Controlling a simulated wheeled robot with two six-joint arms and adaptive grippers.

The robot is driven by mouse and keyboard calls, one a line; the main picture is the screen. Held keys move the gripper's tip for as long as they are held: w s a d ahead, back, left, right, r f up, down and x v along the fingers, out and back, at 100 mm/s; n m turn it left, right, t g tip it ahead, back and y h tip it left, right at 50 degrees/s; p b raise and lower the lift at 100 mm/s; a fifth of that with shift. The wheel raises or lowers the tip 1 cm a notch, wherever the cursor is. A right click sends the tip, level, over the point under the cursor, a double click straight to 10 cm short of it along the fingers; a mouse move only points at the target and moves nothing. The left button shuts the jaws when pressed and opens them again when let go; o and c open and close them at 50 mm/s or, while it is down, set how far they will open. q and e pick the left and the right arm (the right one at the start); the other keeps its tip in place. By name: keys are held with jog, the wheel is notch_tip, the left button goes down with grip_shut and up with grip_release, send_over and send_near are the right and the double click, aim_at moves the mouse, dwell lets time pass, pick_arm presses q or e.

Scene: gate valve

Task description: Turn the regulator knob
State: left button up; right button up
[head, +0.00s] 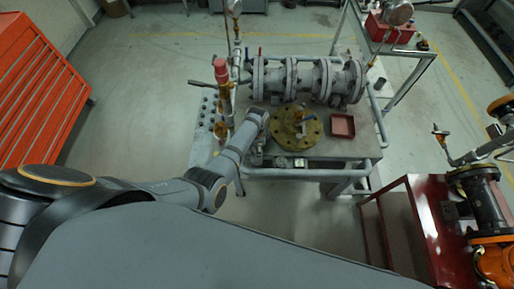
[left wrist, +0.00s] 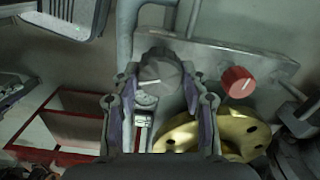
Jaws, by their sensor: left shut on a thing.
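A grey faceted knob (left wrist: 160,76) is in the upper middle of the left wrist view, in front of a flat metal plate. My left gripper (left wrist: 160,90) has one finger on each side of it and is shut on it. A small round gauge-like part (left wrist: 146,100) sits just below the knob, between the fingers. A red knob (left wrist: 238,82) stands to the right, apart from the fingers. In the head view my left arm reaches over the workbench (head: 335,148); its fingers and the grey knob are hard to make out there. My right gripper is in neither view.
A brass flange (head: 297,128) lies beside my left arm's end, with a red tray (head: 342,125) further right. Large flanged pipework (head: 308,80) runs along the bench's back. A red cart (head: 410,225) stands at right and an orange cabinet (head: 38,90) at left.

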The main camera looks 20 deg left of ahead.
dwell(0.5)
pick_arm(q)
jog(key=o, duration=1.1)
jog(key=shift+o, duration=0.2)
notch_tip(320, 180, up, 12)
